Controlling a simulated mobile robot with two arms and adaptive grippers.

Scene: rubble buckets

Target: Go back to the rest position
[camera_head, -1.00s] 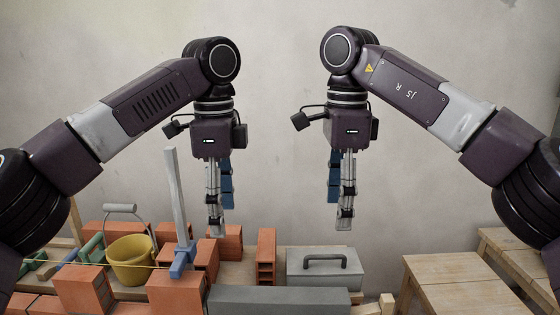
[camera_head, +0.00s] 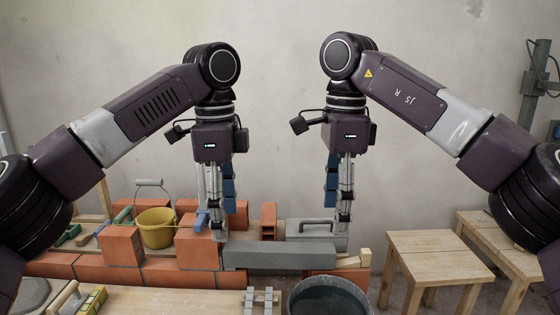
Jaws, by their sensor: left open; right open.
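My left gripper (camera_head: 221,228) hangs fingers down at left of centre, open and empty. Its fingertips show in front of the bricks and grey block, with a blue-handled tool partly hidden behind them. Neither gripper visibly holds anything.
A yellow bucket (camera_head: 156,231) stands among orange bricks (camera_head: 123,247). A long grey block (camera_head: 278,256) lies on the brick wall. A dark bucket (camera_head: 330,297) is at the bottom edge. Wooden stools (camera_head: 432,244) stand right.

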